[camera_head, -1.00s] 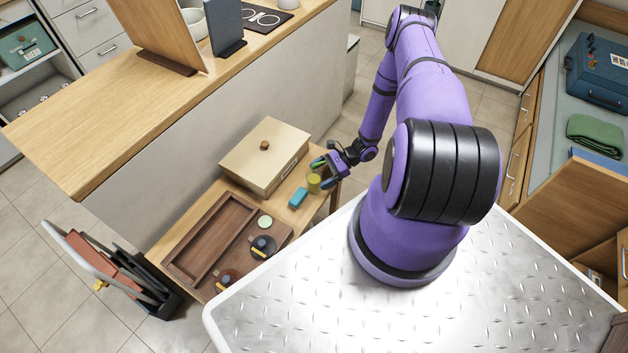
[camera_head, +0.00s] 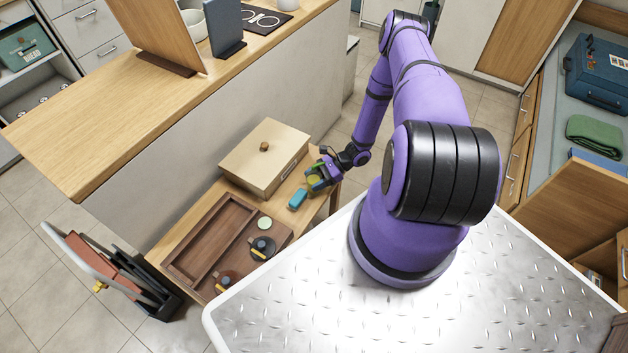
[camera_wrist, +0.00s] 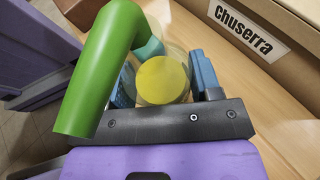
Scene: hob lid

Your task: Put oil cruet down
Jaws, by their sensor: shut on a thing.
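In the wrist view the cruet (camera_wrist: 162,80) shows a round yellow face and a clear rim. My gripper (camera_head: 318,180) is shut on it, with a blue finger on either side in the wrist view (camera_wrist: 165,82). A bent green tube (camera_wrist: 100,65) crosses in front of the left finger; I cannot tell whether it belongs to the cruet. The cruet's base is hidden.
A beige box with a knobbed lid (camera_head: 264,158) stands close behind the cruet; its label shows in the wrist view. A brown tray (camera_head: 210,240), a dark round pot (camera_head: 263,247) and a pale green disc (camera_head: 265,223) are further left.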

